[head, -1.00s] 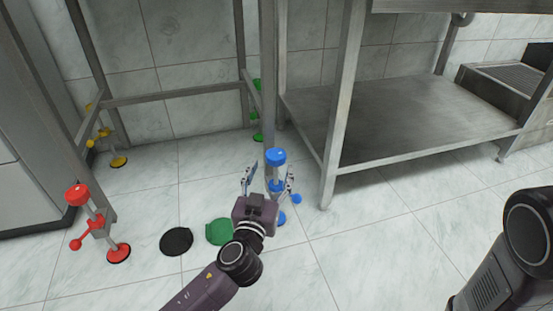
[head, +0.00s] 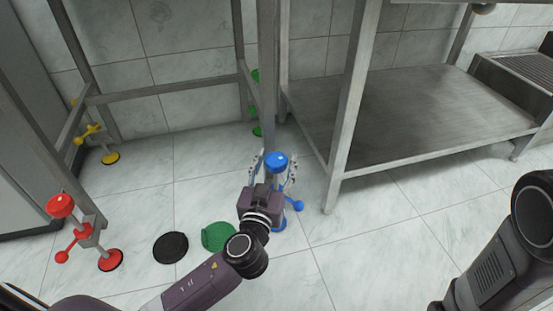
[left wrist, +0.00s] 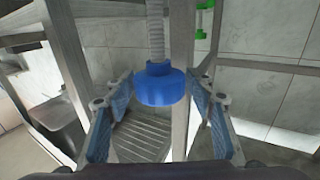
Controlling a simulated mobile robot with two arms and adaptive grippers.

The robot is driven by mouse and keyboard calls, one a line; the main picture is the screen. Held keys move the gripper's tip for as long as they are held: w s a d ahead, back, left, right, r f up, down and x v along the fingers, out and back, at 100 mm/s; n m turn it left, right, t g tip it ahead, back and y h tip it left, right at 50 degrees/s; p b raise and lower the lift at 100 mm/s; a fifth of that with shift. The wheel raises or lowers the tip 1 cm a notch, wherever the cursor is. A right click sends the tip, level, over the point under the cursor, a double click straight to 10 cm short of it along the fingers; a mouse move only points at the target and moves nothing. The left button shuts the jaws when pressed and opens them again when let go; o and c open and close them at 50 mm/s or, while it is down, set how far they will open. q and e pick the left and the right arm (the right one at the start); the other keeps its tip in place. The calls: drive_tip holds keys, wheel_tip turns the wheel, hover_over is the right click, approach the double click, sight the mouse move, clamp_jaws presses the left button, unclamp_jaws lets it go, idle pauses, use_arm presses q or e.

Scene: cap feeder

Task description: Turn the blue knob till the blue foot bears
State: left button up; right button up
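The blue knob (head: 276,161) tops an upright screw at the front leg of the metal frame; it also shows in the left wrist view (left wrist: 160,86) with a threaded rod. The blue foot (head: 279,225) is at floor level below it, partly hidden by my gripper; whether it presses on the floor I cannot tell. A blue side handle (head: 298,205) sticks out to the right. My left gripper (head: 274,164) is open, its fingers on either side of the knob. The left wrist view shows gaps between the pads and the knob. My right gripper is out of view.
A red knob (head: 61,205) and red foot (head: 110,260) stand at the left leg. Black (head: 170,247) and green (head: 217,236) discs lie on the floor. Yellow (head: 110,157) and green (head: 257,131) feet are behind. A low metal shelf (head: 415,120) stands right.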

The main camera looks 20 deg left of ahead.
use_arm(q)
drive_tip(key=c, duration=0.8)
drive_tip(key=shift+a+m+h, duration=0.1)
drive_tip(key=shift+m+h, duration=0.2)
drive_tip(key=shift+h, duration=0.1)
drive_tip(key=m+h+p, duration=0.1)
drive_tip(key=m+h, duration=0.1)
drive_tip(key=h, duration=0.1)
drive_tip(key=shift+r+h, duration=0.15)
drive_tip(key=shift+h, duration=0.25)
drive_tip(key=m+g+h+p, duration=0.1)
drive_tip(key=m+h+p, duration=0.1)
drive_tip(key=h, duration=0.1)
drive_tip(key=m+g+h+p, duration=0.1)
drive_tip(key=m+h+p, duration=0.1)
drive_tip(key=m+h, duration=0.1)
drive_tip(key=shift+w+r+g+h, duration=0.1)
drive_tip(key=shift+r+g+h, duration=0.05)
drive_tip(key=shift+g+h, duration=0.25)
drive_tip(key=shift+m+g+h+p, duration=0.65)
drive_tip(key=shift+m+g+h, duration=0.2)
drive_tip(key=shift+h, duration=0.25)
drive_tip(key=m+g+h, duration=0.2)
drive_tip(key=shift+f+m+g+h, duration=0.2)
drive_tip(key=shift+m+g+h, duration=0.05)
drive_tip(key=shift+g+h, duration=0.1)
drive_tip(key=shift+m+g+h+b, duration=0.8)
drive_tip(key=shift+m+g, duration=0.3)
drive_tip(key=shift+g, duration=0.4)
drive_tip(key=shift+d, duration=0.2)
